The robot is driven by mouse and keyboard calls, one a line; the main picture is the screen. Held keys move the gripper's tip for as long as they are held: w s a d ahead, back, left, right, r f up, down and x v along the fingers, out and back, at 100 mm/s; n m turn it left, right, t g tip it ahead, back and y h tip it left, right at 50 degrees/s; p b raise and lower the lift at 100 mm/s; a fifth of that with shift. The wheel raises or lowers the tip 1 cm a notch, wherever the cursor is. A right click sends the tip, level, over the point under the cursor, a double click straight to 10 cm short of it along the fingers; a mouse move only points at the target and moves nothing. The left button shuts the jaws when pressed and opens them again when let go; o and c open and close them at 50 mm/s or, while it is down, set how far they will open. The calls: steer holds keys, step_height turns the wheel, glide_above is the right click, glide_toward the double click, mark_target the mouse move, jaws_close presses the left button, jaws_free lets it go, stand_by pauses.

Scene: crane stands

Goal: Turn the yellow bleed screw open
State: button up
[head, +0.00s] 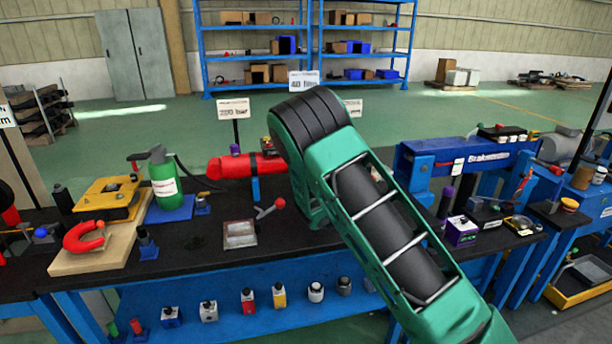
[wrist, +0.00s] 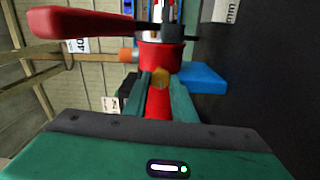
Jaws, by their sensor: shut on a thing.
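In the wrist view, the yellow bleed screw (wrist: 160,77) shows as a small yellow head against a red cylindrical body (wrist: 160,57). My gripper (wrist: 161,90) has its two green fingers on either side of the screw and is shut on it. How far the screw is turned cannot be told. In the head view, my green arm reaches over the bench and hides my gripper and the screw.
In the wrist view, a red lever (wrist: 80,24) lies at upper left and a blue block (wrist: 203,78) at right, both close to my fingers. In the head view, the black bench top (head: 190,243) carries a green bottle (head: 163,182), a red horseshoe-shaped piece (head: 83,238) and a red-knobbed lever (head: 270,207).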

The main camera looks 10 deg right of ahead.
steer(key=shift+a+f+n, duration=0.1)
steer(key=shift+f+n, duration=0.1)
steer(key=shift+n, duration=0.4)
steer(key=shift+s, duration=0.1)
steer(key=o, duration=1)
steer(key=shift+o, duration=0.2)
steer(key=s, duration=1)
steer(key=shift+s, duration=0.15)
steer(key=shift+r, duration=0.1)
